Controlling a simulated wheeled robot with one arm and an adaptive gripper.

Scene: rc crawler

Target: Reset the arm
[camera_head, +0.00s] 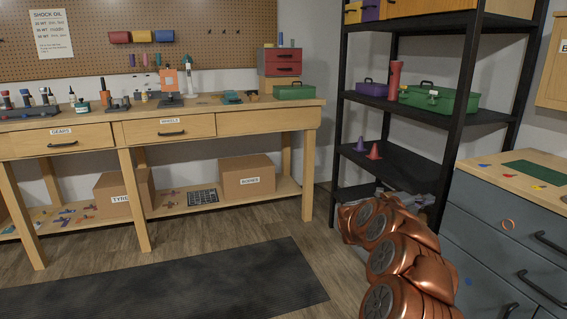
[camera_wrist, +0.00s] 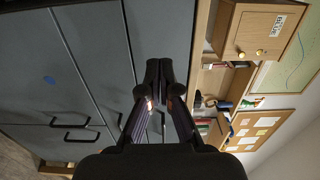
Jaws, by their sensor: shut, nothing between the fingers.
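My copper-coloured arm (camera_head: 400,255) reaches up from the bottom right of the head view and is folded in front of the shelf and the grey cabinet. My gripper (camera_head: 408,199) shows only in part at the arm's far end in the head view. In the wrist view my gripper (camera_wrist: 160,72) points away from the camera, with its fingertips together and nothing between them. The grey drawer fronts (camera_wrist: 95,60) lie beyond it, and the view is turned on its side.
A black shelf (camera_head: 425,110) stands behind my arm. The grey drawer cabinet (camera_head: 500,245) is close on the right. A wooden workbench (camera_head: 225,112) stands at the back left. A dark mat (camera_head: 190,290) lies on the open floor at the left.

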